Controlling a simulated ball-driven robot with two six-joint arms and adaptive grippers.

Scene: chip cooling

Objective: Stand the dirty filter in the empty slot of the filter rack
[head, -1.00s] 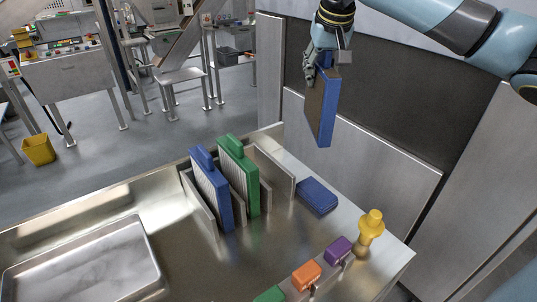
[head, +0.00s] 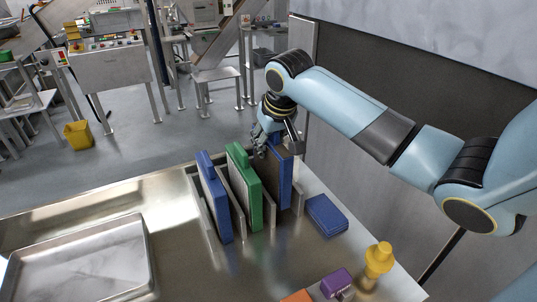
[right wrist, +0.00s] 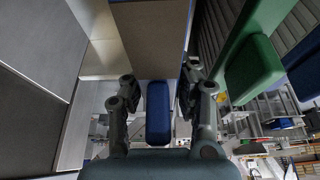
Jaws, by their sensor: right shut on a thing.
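My right gripper (head: 272,147) is shut on the handle of the dirty filter (head: 285,180), which has a blue frame and a brown face. The filter hangs upright at the right end of the filter rack (head: 298,196), beside the green filter (head: 245,190). Its lower edge is close to the rack's right-hand plates; I cannot tell how deep it sits between them. A blue filter (head: 214,200) stands in the left slot. In the right wrist view the blue handle (right wrist: 158,112) lies between the fingers, with the brown face (right wrist: 150,40) beyond. My left gripper is out of view.
A folded blue cloth or pad (head: 326,215) lies right of the rack. A yellow knob-topped object (head: 378,260) and a purple block (head: 336,283) are at the front right. A metal tray (head: 80,262) is at the left; the bench between is clear.

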